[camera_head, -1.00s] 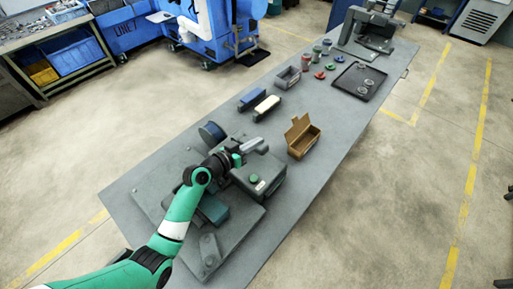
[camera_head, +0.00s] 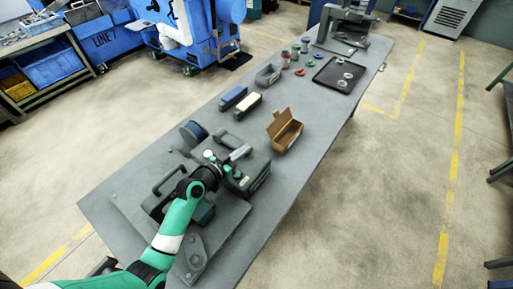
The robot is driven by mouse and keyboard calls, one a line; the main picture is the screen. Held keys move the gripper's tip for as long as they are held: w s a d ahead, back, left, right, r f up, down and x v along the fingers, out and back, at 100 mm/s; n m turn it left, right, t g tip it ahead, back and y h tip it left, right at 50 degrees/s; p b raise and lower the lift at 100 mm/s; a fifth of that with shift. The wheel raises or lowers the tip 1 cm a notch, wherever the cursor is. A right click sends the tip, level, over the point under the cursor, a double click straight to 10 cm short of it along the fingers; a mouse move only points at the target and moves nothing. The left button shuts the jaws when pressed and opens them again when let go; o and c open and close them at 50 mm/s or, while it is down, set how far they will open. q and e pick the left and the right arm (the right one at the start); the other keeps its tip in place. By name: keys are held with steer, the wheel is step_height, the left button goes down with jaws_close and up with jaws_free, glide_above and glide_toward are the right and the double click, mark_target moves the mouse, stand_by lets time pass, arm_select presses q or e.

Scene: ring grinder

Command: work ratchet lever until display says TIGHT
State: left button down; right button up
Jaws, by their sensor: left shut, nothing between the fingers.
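A dark grey ring grinder (camera_head: 258,172) stands on a grey base plate at the near part of the long bench. A light grey lever-like handle (camera_head: 238,154) lies over its top. My left gripper (camera_head: 222,168) is shut at the near end of this handle, over the machine. Its black wrist and the steep view hide most of the fingers, so I cannot tell whether they touch the handle. Small green knobs (camera_head: 208,155) show near the gripper. I cannot make out a display or any text on it. My right gripper is not in view.
An open cardboard box (camera_head: 285,132) stands just beyond the machine. A blue block (camera_head: 233,97), a pale-topped block (camera_head: 248,106), a grey bin (camera_head: 268,75) and a black tray (camera_head: 339,75) lie farther along the bench.

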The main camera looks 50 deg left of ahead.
arm_select(q)
steer(key=shift+a+f, duration=0.15)
steer(key=shift+f, duration=0.15)
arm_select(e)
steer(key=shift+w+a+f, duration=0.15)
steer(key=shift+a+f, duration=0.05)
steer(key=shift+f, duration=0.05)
arm_select(q)
steer(key=shift+s, duration=0.1)
step_height(320, 180, up, 5)
steer(key=p, duration=0.5)
steer(key=v, duration=0.9)
steer(key=shift+s+d+f, duration=0.2)
steer(key=shift+s+f, duration=0.05)
steer(key=shift+s, duration=0.15)
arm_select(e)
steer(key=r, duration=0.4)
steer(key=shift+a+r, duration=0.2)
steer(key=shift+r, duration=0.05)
arm_select(q)
steer(key=shift+d, duration=0.1)
